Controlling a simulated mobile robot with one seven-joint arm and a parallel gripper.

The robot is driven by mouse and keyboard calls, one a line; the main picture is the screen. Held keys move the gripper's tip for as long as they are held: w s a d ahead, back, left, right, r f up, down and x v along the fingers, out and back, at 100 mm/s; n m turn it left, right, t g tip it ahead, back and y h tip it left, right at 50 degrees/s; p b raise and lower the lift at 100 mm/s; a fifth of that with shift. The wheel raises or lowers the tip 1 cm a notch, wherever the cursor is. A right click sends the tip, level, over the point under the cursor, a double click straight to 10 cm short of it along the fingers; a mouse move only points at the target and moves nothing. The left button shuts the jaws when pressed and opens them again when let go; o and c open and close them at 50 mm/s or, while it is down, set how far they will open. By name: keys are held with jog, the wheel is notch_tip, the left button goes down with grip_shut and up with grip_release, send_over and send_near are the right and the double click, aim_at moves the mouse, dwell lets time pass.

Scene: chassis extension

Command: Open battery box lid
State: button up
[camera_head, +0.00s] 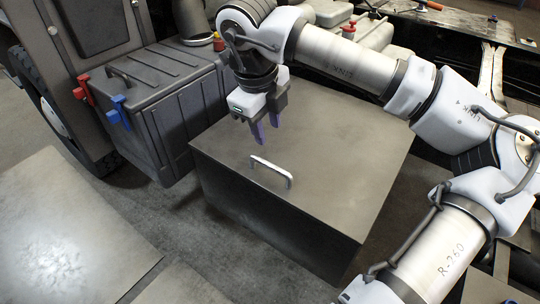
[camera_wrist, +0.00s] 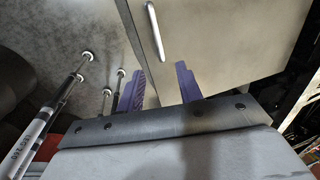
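The battery box lid (camera_head: 330,135) is the flat grey-brown top of a large dark box in the middle of the head view. A light metal bar handle (camera_head: 271,171) stands near its front edge. The lid lies flat on the box. My gripper (camera_head: 266,132) is above the lid, behind and slightly left of the handle, with purple fingers pointing down. In the wrist view, the fingers (camera_wrist: 160,88) are apart with nothing between them. The handle (camera_wrist: 155,30) shows beyond the fingertips, not touched. The lid (camera_wrist: 225,40) fills the upper right there.
A ribbed dark case (camera_head: 155,95) with red and blue latches stands left of the box, close to a wheel (camera_head: 50,110). Flat metal plates (camera_head: 70,230) lie at lower left. Tanks and red-capped parts (camera_head: 348,30) are behind. Floor is clear in front of the box.

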aim_at(273, 166)
jog(key=f, duration=0.4)
jog(key=w+f+p, duration=0.1)
jog(key=f, duration=0.3)
jog(key=w+d+f+p, duration=0.1)
jog(key=f, duration=0.3)
jog(key=shift+d+f, duration=0.1)
grip_shut()
